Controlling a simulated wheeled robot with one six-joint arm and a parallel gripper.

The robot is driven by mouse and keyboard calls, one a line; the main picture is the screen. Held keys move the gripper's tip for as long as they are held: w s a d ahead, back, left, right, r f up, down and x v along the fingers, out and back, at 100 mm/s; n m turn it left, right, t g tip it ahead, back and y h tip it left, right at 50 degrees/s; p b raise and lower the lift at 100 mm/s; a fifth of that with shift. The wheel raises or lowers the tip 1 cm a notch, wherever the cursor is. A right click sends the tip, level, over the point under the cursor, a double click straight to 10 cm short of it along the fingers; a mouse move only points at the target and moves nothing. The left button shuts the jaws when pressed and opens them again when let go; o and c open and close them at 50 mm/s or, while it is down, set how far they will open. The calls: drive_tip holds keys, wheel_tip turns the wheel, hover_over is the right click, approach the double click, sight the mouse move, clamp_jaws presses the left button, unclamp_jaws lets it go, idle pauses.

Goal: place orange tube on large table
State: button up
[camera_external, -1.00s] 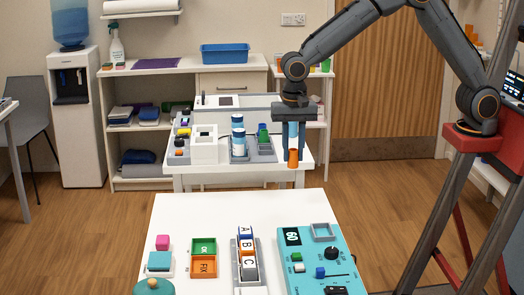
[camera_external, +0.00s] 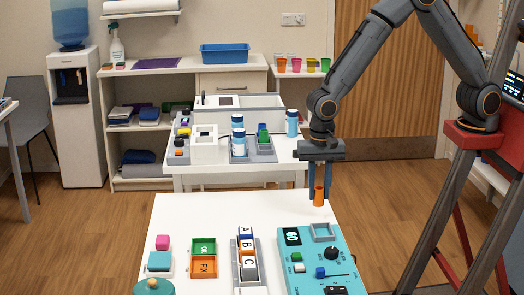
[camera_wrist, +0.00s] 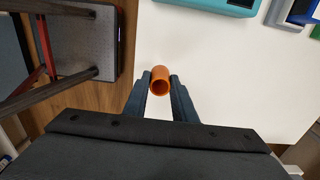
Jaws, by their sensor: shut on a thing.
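My gripper (camera_external: 319,187) points down at the far right corner of the near white table (camera_external: 200,215). It is shut on the orange tube (camera_external: 319,197), which hangs upright between the fingertips. I cannot tell whether the tube touches the tabletop.
On the near table stand a teal control panel (camera_external: 318,262), a lettered block rack (camera_external: 248,275) and green and orange trays (camera_external: 203,247). Blue-white bottles (camera_external: 292,123) stand on the table behind. The near table's back strip is clear.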

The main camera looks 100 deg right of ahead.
sight(318, 201)
drive_tip(key=shift+f+p, duration=0.45)
drive_tip(key=shift+f, duration=1.6)
drive_tip(key=shift+f, duration=0.1)
drive_tip(key=o, duration=1)
wheel_tip(318, 201, up, 11)
drive_tip(key=b, duration=0.3)
drive_tip(key=s+d+n, duration=0.3)
drive_tip(key=s+n, duration=0.3)
drive_tip(key=s, duration=0.1)
drive_tip(key=s+d+f+n, duration=0.1)
drive_tip(key=s+d+n, duration=0.2)
drive_tip(key=s+n, duration=0.3)
drive_tip(key=s+d+n, duration=0.3)
drive_tip(key=s+n, duration=0.3)
drive_tip(key=s, duration=0.2)
drive_tip(key=shift+d+f+t, duration=0.25)
drive_tip(key=shift+t, duration=0.15)
